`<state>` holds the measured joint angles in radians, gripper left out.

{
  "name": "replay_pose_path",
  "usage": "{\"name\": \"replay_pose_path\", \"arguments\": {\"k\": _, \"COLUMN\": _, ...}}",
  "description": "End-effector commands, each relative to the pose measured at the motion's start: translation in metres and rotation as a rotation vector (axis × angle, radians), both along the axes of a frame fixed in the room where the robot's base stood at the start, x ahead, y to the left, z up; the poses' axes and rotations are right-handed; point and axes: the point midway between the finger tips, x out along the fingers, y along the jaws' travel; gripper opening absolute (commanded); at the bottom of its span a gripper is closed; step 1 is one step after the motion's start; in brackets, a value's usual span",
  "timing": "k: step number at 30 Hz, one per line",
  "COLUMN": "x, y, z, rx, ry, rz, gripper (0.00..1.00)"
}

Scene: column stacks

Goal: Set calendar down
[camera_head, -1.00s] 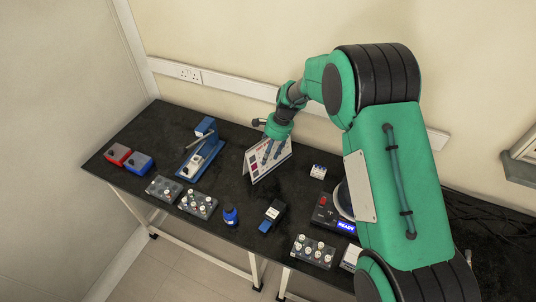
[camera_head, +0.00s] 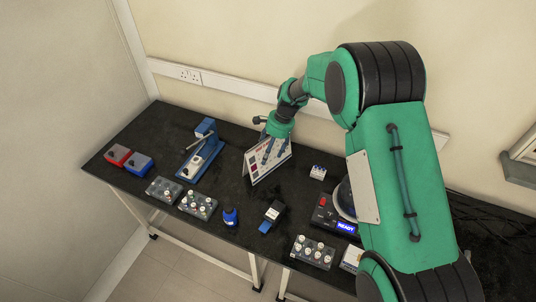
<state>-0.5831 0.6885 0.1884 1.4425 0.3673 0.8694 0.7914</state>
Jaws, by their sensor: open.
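The calendar (camera_head: 256,170) is a white standing tent-like card with red and dark print. It stands on the black bench near the middle, tilted in the picture. My gripper (camera_head: 267,160) is at the calendar's upper part, its two fingers pointing down over the face. The fingers are open. Whether they touch the card cannot be told at this size.
On the black bench (camera_head: 140,131), a blue press-like device (camera_head: 201,160) stands left of the calendar. Red (camera_head: 117,154) and blue (camera_head: 140,164) boxes lie far left. A READY unit (camera_head: 325,213) is right.

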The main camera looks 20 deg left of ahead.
Motion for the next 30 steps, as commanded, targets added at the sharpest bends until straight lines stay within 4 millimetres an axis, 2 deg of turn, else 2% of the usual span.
{"name": "replay_pose_path", "arguments": {"k": 12, "x": 0.012, "y": -0.015, "z": 0.066, "rx": 0.001, "ry": -0.003, "rz": 0.000, "gripper": 0.67}}
{"name": "replay_pose_path", "arguments": {"k": 18, "x": 0.016, "y": -0.020, "z": 0.090, "rx": 0.001, "ry": -0.003, "rz": 0.000, "gripper": 0.67}}
{"name": "replay_pose_path", "arguments": {"k": 24, "x": 0.017, "y": -0.023, "z": 0.099, "rx": 0.000, "ry": 0.000, "rz": 0.000, "gripper": 0.67}}
{"name": "replay_pose_path", "arguments": {"k": 30, "x": 0.017, "y": -0.023, "z": 0.100, "rx": 0.000, "ry": 0.000, "rz": 0.000, "gripper": 0.67}}
